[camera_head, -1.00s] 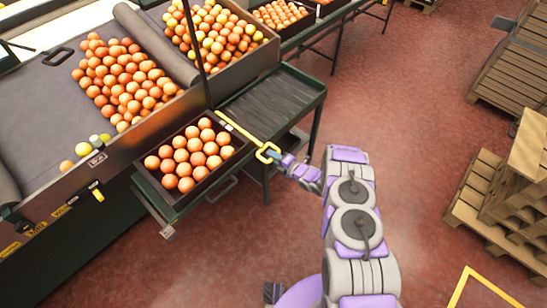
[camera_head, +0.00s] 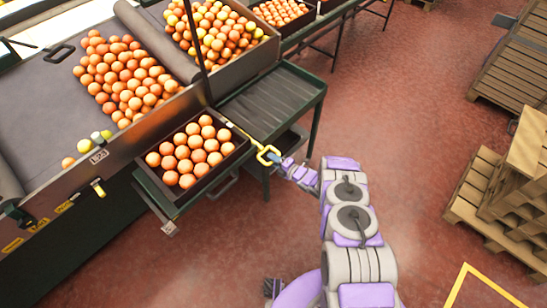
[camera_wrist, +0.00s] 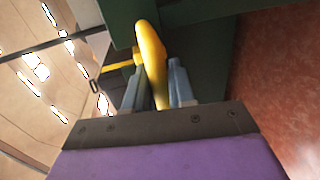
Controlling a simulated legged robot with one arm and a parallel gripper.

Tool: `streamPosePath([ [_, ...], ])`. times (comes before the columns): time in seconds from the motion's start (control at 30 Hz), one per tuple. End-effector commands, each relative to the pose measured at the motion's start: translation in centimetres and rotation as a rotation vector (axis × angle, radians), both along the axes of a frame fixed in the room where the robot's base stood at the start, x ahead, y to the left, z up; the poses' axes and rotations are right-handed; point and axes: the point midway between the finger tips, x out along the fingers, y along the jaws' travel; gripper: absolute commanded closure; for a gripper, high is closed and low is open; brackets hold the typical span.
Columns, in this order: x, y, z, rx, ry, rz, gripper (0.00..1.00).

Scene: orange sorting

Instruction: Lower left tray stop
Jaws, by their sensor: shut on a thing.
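The tray stop is a yellow bar with a ring handle (camera_head: 268,155) at its near end. The bar runs back along the right side of the orange-filled tray (camera_head: 233,160), low against its rim and partly hidden. My gripper (camera_head: 281,161) reaches the ring from the lower right. In the wrist view the yellow handle (camera_wrist: 150,45) stands between the two grey-blue fingers of my gripper (camera_wrist: 156,82), which is shut on it. The far end of the bar is hard to make out.
The tray of oranges stands on the green-framed stand, left of the bar. An empty roller shelf (camera_head: 270,103) lies behind the handle. The sorting table (camera_head: 45,95) with heaped oranges is at the left. Wooden pallets (camera_head: 470,195) stand at the right; the red floor between is clear.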

Motion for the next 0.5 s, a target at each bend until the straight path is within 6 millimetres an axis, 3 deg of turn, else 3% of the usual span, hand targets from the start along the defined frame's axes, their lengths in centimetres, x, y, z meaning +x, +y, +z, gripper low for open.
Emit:
streamPosePath([
  [0.23,-0.17,-0.22,-0.76,-0.008,0.012,-0.004,1.00],
  [0.27,-0.18,-0.23,-0.79,-0.009,0.013,-0.004,0.75],
  [0.43,-0.20,-0.20,-0.73,-0.008,0.012,-0.004,0.59],
  [0.5,-0.20,-0.17,-0.63,-0.007,0.010,-0.003,0.58],
])
